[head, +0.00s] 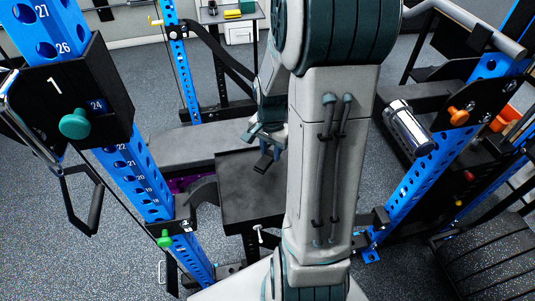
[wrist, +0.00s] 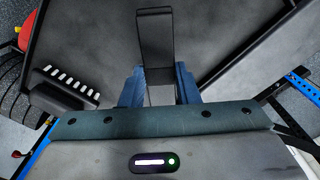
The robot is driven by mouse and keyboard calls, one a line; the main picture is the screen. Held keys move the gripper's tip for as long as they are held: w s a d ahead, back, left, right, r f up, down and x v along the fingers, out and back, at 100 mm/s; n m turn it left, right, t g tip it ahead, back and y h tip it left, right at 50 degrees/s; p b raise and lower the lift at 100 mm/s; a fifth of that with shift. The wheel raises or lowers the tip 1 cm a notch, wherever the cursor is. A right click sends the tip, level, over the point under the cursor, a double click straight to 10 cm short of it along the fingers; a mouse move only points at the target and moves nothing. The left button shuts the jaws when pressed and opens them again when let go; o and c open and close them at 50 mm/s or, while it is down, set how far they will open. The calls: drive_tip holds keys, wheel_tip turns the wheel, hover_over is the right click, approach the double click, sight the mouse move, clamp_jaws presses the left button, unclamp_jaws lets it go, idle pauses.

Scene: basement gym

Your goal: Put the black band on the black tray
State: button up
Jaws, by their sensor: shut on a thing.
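The black band (head: 263,162) is a flat dark strip hanging from my gripper (head: 264,142) in the head view. In the wrist view the band (wrist: 154,40) stands out between the two blue fingers of my gripper (wrist: 159,80), which are shut on it. A dark square surface with a raised rim, which looks like the black tray (head: 252,208), lies below the gripper. The tray's bare grey-black surface (wrist: 235,40) fills much of the wrist view behind the band. I cannot tell whether the band touches it. My arm hides the tray's right part in the head view.
Blue rack uprights stand left (head: 135,180) and right (head: 425,165) of the tray. A grey bench pad (head: 185,147) lies behind it to the left.

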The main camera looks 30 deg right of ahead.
sight(268, 156)
drive_tip(key=shift+w+d+f, duration=0.15)
drive_tip(key=shift+w+f, duration=0.2)
drive_tip(key=shift+w, duration=0.2)
drive_tip(key=shift+w+d+f, duration=0.1)
drive_tip(key=shift+w+f, duration=0.2)
drive_tip(key=shift+w, duration=0.2)
drive_tip(key=shift+f+p, duration=0.4)
drive_tip(key=shift+f, duration=1.6)
drive_tip(key=shift+f, duration=0.15)
drive_tip(key=o, duration=1)
